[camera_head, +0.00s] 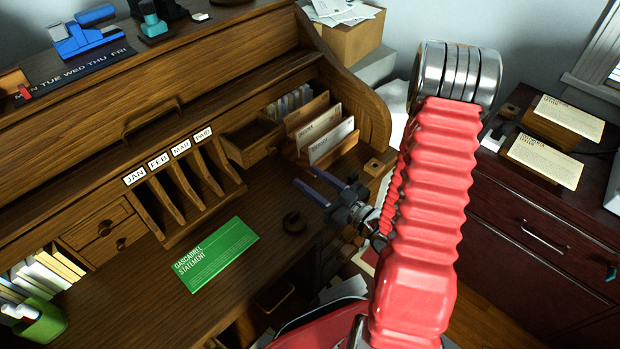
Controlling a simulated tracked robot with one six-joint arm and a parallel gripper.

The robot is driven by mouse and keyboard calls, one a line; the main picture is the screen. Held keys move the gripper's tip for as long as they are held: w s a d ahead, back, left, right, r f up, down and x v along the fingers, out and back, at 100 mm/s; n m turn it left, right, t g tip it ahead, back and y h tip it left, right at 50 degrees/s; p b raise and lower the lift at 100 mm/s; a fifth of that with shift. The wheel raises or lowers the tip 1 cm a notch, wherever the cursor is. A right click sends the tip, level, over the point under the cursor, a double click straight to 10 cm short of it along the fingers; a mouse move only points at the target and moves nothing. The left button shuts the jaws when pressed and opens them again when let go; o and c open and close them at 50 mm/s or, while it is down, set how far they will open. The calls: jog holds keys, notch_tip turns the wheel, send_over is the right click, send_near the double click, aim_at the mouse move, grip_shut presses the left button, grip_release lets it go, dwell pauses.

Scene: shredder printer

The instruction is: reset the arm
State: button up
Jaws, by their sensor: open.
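My arm (428,190) is red and ribbed, with a silver joint at its top, and rises across the right of the centre. My gripper (313,190) hangs behind it at the lower middle, over the right part of the wooden desk. Its two dark blue-grey fingers point left and stand apart with nothing between them. Part of the wrist is hidden behind the red arm.
A green card reading "Gascabrel Statement" (215,254) lies on the desk (262,212). Month-labelled slots (185,185) and a letter rack (322,138) stand behind it. A dark red cabinet (545,230) with two letters on wooden blocks is at right.

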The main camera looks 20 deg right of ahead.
jog(key=shift+w, duration=0.1)
dwell(0.3)
jog(key=w+d+r+g+h, duration=0.3)
jog(key=w+r+g+h, duration=0.1)
jog(key=w+h, duration=0.15)
notch_tip(320, 180, up, 8)
jog(key=s+m+g+h, duration=0.1)
jog(key=s+g+h, duration=0.1)
jog(key=s+h, duration=0.1)
jog(key=s+a+r+m+g, duration=0.1)
jog(key=s+a+r, duration=0.2)
jog(key=s, duration=0.4)
jog(key=s+a+r+m+g+y, duration=0.1)
jog(key=s+a+r+g, duration=0.1)
jog(key=s+a, duration=0.3)
jog(key=s+a+r+m+g, duration=0.1)
jog(key=s+a+r, duration=0.3)
jog(key=s, duration=0.5)
jog(key=shift+m+g, duration=0.3)
jog(key=shift+g, duration=0.2)
